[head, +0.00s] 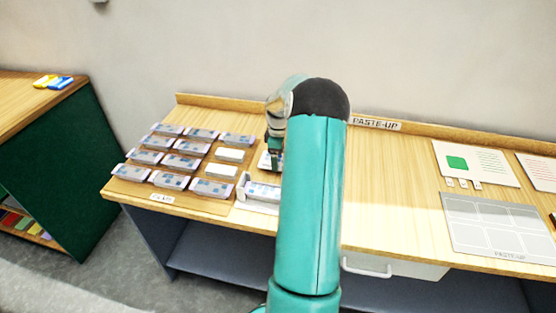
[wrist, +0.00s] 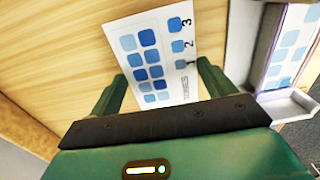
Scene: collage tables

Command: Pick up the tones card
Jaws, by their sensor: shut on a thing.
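The tones card (wrist: 152,35) is white with blue rounded squares, the numbers 1, 2 and 3, and the printed word TONES. In the wrist view it lies between the two green fingers of my gripper (wrist: 161,75), which is shut on it. In the head view a small part of the card (head: 264,161) shows left of my teal arm, above the wooden table. My arm hides most of the gripper there.
A white tray (head: 262,192) stands close by; it also shows in the wrist view (wrist: 290,103) with a similar card in it. Several card holders (head: 182,162) fill the table's left side. A grey layout board (head: 470,244) and a white sheet (head: 490,170) lie on the right.

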